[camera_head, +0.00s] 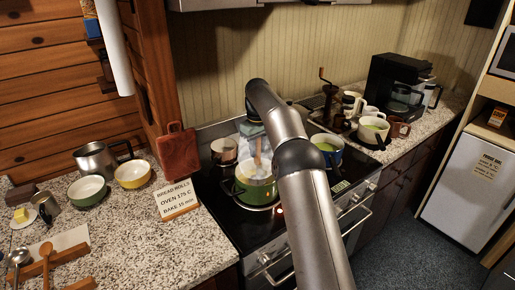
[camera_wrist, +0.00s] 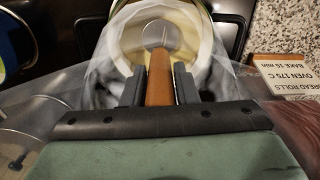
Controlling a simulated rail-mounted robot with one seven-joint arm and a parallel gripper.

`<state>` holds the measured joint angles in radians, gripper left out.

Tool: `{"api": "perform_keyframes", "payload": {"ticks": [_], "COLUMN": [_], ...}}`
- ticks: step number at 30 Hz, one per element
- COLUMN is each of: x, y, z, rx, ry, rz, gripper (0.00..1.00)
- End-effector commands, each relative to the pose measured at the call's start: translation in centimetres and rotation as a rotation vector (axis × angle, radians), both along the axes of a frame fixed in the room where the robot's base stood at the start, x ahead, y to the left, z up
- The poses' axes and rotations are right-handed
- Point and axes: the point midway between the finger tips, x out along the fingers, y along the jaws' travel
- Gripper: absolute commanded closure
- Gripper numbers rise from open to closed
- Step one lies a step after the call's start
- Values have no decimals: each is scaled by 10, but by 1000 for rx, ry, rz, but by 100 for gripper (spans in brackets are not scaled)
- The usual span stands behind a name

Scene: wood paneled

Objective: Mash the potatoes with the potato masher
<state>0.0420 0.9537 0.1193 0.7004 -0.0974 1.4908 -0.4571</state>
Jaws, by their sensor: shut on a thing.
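A green pot with a pale inside (camera_head: 257,190) stands on the stove; its round pale rim also shows at the top of the wrist view (camera_wrist: 207,45). My gripper (camera_wrist: 158,80) is above the pot, shut on the wooden handle of the potato masher (camera_wrist: 160,92). The masher's handle (camera_head: 257,160) points down into the pot in the head view, and a grey metal part (camera_wrist: 155,34) shows beyond the handle in the wrist view. Pale yellow contents show in the pot, but single potatoes cannot be made out. The masher's lower end is hard to see.
A blue pot with green contents (camera_head: 326,150) and a reddish-brown pot (camera_head: 224,152) stand close by on the stove (camera_head: 235,222). A recipe sign (camera_head: 178,199) and bowls (camera_head: 132,175) are on the left counter. A coffee maker (camera_head: 396,85) and mugs stand on the right counter.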

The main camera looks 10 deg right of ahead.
Motion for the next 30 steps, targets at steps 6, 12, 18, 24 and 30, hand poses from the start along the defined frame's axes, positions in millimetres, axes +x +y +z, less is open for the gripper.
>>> {"api": "perform_keyframes", "payload": {"ticks": [6, 12, 18, 24, 30], "x": [0, 0, 0, 0, 0], "y": [0, 0, 0, 0, 0], "z": [1, 1, 3, 15, 27], "rx": [0, 0, 0, 0, 0], "ry": [-1, -1, -1, -1, -2], "rz": [0, 0, 0, 0, 0], "gripper": [100, 100, 100, 100, 100]}}
